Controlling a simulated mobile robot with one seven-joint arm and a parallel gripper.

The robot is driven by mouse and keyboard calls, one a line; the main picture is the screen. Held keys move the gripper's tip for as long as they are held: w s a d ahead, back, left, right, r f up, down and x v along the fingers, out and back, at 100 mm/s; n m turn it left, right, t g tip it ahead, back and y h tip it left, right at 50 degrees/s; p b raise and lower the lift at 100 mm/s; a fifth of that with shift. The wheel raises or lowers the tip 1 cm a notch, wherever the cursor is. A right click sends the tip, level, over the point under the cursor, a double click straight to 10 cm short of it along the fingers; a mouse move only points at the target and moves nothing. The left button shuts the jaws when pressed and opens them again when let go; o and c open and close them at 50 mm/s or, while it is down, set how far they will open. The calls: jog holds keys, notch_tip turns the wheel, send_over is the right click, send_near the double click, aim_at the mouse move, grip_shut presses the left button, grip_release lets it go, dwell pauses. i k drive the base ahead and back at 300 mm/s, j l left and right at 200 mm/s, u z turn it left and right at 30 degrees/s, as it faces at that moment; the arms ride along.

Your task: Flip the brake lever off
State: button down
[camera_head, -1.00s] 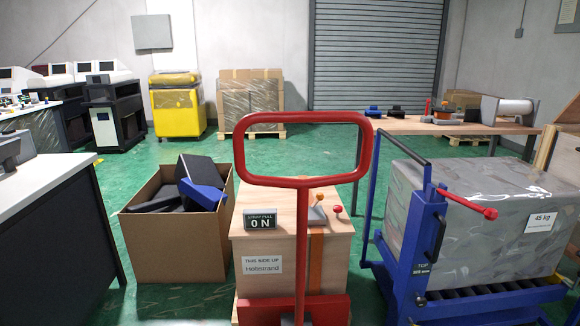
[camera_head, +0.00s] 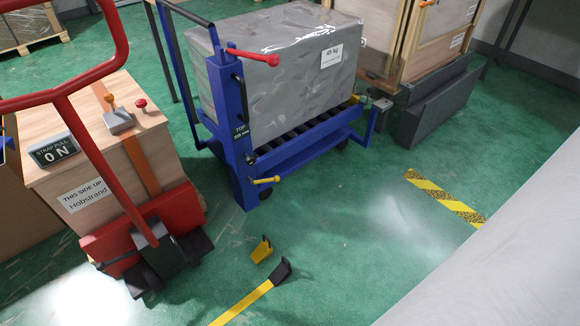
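No lever in view carries a readable brake label. A blue lift cart (camera_head: 243,150) stands in the upper middle of the head view. It has a red lever with a ball end (camera_head: 252,54) near its top and a yellow lever (camera_head: 265,180) low on its post, roughly level. On the wooden crate at left, a small lever with an orange knob (camera_head: 110,100) rises from a grey base, beside a red knob (camera_head: 141,104). My gripper is not in view.
A grey wrapped 45 kg block (camera_head: 285,90) rests on the cart. A red hand truck (camera_head: 75,115) stands before the crate. A yellow bar with a black end (camera_head: 245,302) and a small yellow piece (camera_head: 261,250) are low in front.

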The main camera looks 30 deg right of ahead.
aim_at(277, 179)
jog(key=i+l+z, duration=0.45)
jog(key=l, duration=0.4)
jog(key=i+l+z, duration=0.45)
jog(key=i+l, duration=0.2)
